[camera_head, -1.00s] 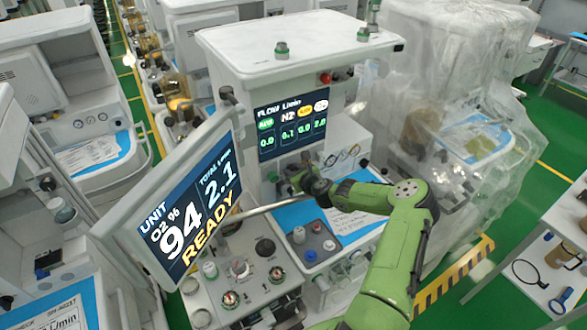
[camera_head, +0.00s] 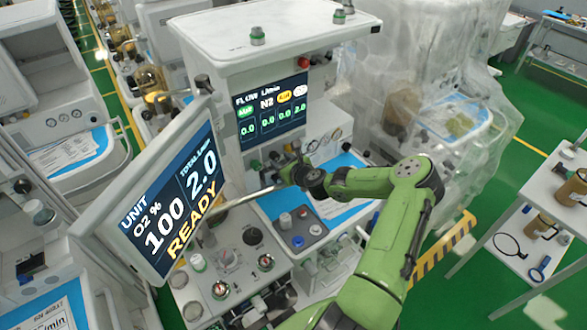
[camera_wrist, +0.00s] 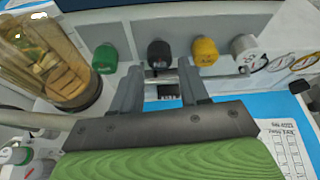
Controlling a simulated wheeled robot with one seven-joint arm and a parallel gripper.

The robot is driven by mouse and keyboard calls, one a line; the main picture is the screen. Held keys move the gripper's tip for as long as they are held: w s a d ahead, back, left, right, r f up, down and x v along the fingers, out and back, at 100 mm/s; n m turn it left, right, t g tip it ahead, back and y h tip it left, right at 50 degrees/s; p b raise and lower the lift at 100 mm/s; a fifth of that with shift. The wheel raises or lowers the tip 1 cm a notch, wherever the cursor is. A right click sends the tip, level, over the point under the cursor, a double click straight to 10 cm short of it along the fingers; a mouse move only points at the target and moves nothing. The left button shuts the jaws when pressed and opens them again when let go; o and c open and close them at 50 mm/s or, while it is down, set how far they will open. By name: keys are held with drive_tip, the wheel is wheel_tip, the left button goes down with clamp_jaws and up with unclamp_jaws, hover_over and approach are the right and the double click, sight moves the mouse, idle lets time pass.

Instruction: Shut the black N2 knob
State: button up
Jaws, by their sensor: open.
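The black knob (camera_wrist: 159,53) sits in the row below the flow display, between a green knob (camera_wrist: 106,57) and a yellow knob (camera_wrist: 204,50) in the wrist view. My gripper (camera_wrist: 160,76) is open. Its two fingers point at the black knob, one on either side of its lower part, with a gap between them; I cannot tell whether they touch it. In the head view my gripper (camera_head: 298,168) is at the knob row and hides part of it. The flow display (camera_head: 272,112) reads 0.0 under N2.
A grey-white knob (camera_wrist: 244,46) is right of the yellow one. A glass vaporiser-like jar (camera_wrist: 50,55) stands at the left in the wrist view. A tilted monitor (camera_head: 165,205) reading 100 O2 and 2.0 total stands close left of my arm. A plastic-covered cart (camera_head: 425,90) is at right.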

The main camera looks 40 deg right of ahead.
drive_tip(key=v, duration=1.1)
drive_tip(key=shift+b, duration=0.35)
